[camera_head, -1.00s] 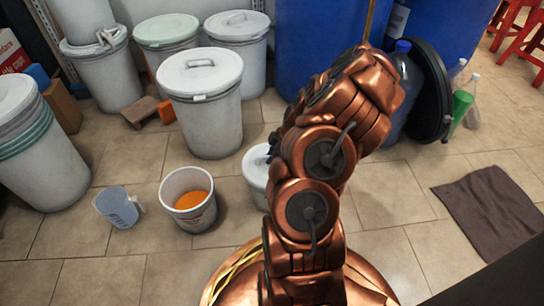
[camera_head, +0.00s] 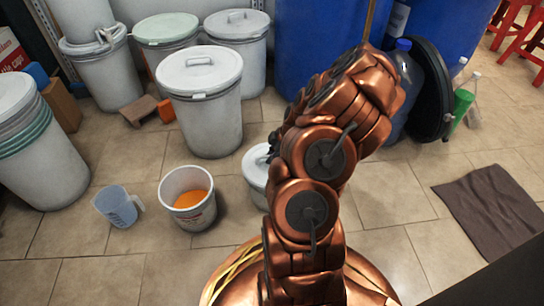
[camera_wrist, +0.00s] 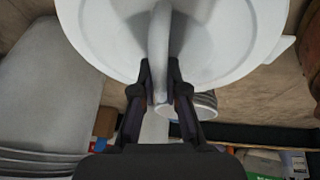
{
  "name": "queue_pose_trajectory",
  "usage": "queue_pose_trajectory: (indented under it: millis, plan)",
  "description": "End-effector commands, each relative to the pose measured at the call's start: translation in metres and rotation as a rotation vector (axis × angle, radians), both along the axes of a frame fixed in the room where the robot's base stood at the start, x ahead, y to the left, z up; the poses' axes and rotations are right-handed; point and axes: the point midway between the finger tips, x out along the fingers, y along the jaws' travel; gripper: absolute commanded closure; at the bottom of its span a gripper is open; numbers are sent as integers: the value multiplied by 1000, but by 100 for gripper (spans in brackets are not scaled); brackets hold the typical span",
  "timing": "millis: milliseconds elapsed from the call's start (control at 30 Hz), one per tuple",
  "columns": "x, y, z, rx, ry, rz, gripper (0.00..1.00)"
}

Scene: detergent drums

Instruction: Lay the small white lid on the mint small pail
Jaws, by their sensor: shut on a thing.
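In the wrist view, the small white lid (camera_wrist: 225,45) fills the top, with its arched handle (camera_wrist: 159,45) between the fingers of my gripper (camera_wrist: 159,92). The fingers are shut on that handle. In the head view, a small pale pail (camera_head: 254,186) with a white top (camera_head: 256,160) shows left of my arm, which covers its right part. I cannot tell whether it is the mint small pail, or whether that top is the held lid. My gripper is mostly hidden behind my arm there.
An open white pail with orange contents (camera_head: 179,215) and a clear measuring jug (camera_head: 117,207) stand on the floor to the left. A large lidded white drum (camera_head: 207,125) stands behind them. A dark mat (camera_head: 492,212) lies at right. Bare tiles lie in front.

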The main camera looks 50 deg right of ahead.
Motion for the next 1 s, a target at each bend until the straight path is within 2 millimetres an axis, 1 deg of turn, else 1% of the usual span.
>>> queue_pose_trajectory:
  millis: [467,500,733,767,967,1000]
  plan:
    - [0,0,-2,0,0,1,100]
    - [0,0,-2,0,0,1,85]
    - [0,0,-2,0,0,0,61]
    - [0,0,-2,0,0,0,58]
    - [0,0,-2,0,0,0,58]
    - [0,0,-2,0,0,0,54]
